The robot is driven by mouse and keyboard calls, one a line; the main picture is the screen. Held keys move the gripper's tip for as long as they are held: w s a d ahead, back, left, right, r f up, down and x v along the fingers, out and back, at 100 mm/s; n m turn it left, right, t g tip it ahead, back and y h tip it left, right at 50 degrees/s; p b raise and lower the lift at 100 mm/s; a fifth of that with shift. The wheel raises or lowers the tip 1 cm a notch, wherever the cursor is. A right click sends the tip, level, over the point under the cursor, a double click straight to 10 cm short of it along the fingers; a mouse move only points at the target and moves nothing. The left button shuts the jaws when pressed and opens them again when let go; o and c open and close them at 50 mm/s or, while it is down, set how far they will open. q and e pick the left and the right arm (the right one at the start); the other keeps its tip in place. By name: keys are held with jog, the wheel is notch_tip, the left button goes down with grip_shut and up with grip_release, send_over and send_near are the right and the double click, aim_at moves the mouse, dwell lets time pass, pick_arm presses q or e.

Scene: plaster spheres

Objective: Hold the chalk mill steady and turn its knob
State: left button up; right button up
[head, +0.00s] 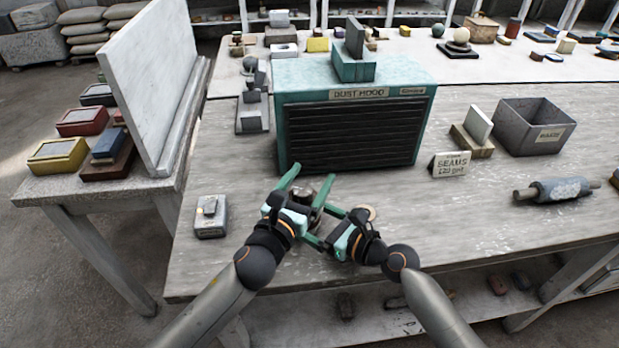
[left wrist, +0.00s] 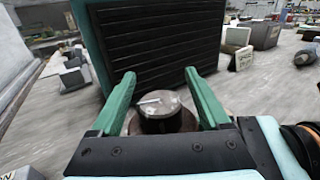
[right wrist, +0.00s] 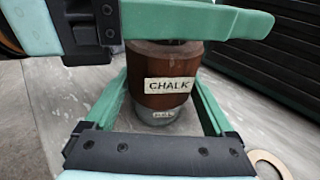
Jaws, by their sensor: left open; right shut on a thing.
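The chalk mill stands upright on the table, mostly hidden behind my grippers in the head view. In the right wrist view the mill (right wrist: 168,60) is a brown cylinder with a CHALK label and a grey lower part. In the left wrist view its knob (left wrist: 158,101) is a grey metal top with a small pale bar. My right gripper (right wrist: 163,84) is shut on the mill's body from the side. My left gripper (head: 311,173) is open; in the left wrist view its fingers (left wrist: 160,75) stand apart on either side of the knob, not touching it.
A green dust hood (head: 350,110) stands close behind the mill. A small grey box (head: 210,217) lies to the left, and a pale ring (right wrist: 268,160) lies beside the mill. A roller (head: 557,190), a sign (head: 450,164) and a grey bin (head: 535,127) are at the right.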

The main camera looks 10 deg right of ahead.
pick_arm(q)
jog(key=shift+c, duration=0.3)
grip_shut()
jog(key=shift+d+m+g+h, duration=0.1)
jog(key=shift+m+g+h, duration=0.25)
jog(key=shift+h, duration=0.25)
